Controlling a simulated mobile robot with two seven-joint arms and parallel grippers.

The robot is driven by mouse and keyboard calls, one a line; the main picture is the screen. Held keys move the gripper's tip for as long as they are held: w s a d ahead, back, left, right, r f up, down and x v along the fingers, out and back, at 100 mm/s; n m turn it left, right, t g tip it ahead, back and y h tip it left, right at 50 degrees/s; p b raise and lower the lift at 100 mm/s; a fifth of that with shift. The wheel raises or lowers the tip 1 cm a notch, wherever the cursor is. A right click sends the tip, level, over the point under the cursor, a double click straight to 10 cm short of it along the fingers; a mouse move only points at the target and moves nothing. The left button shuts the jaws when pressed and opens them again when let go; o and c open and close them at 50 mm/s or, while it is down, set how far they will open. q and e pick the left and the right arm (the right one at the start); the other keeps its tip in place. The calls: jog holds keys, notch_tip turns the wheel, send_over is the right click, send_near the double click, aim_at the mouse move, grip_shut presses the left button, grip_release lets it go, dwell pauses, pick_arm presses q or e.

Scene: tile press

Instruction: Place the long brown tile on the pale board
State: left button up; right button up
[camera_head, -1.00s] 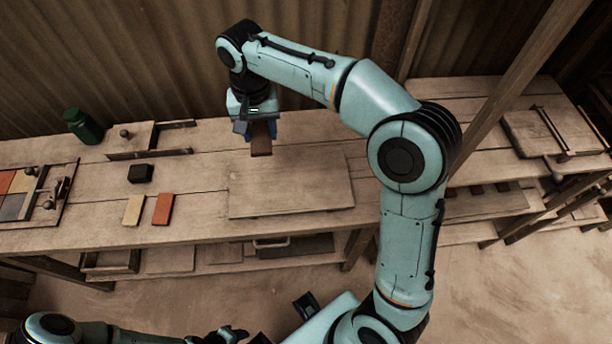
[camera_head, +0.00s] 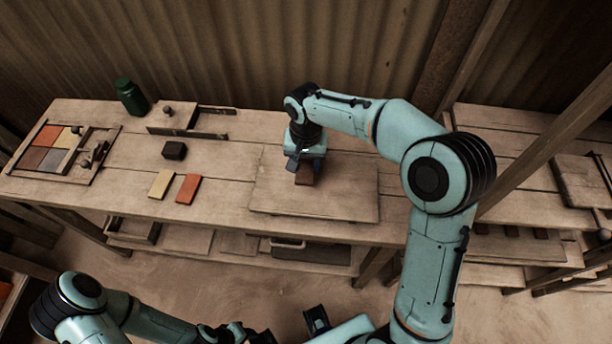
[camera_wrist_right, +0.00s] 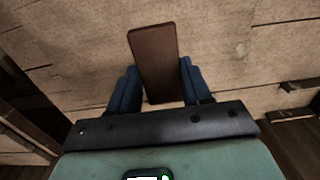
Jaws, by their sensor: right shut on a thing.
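The long brown tile (camera_head: 304,175) is in my right gripper (camera_head: 305,163), over the back left part of the pale board (camera_head: 340,195). In the right wrist view the tile (camera_wrist_right: 154,60) points away from me between the blue fingers of my right gripper (camera_wrist_right: 160,85), with pale wood behind it. I cannot tell whether the tile touches the board. The gripper hides part of the tile in the head view. My left gripper (camera_head: 235,334) is low at the bottom edge, away from the bench, and its jaws are unclear.
On the bench (camera_head: 225,160) left of the board are a yellow tile (camera_head: 161,184), a red tile (camera_head: 188,188) and a black block (camera_head: 174,150). A tray of coloured tiles (camera_head: 48,150) and a green bottle (camera_head: 131,97) are farther left. A post (camera_head: 545,145) stands at right.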

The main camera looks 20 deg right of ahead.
aim_at(306, 176)
jog(key=shift+f, duration=3)
jog(key=shift+f+b, duration=0.15)
jog(key=shift+b, duration=0.2)
jog(key=o, duration=1.1)
jog(key=shift+r, duration=0.2)
notch_tip(306, 176, up, 12)
jog(key=shift+f+p, duration=0.1)
jog(key=shift+p, duration=0.65)
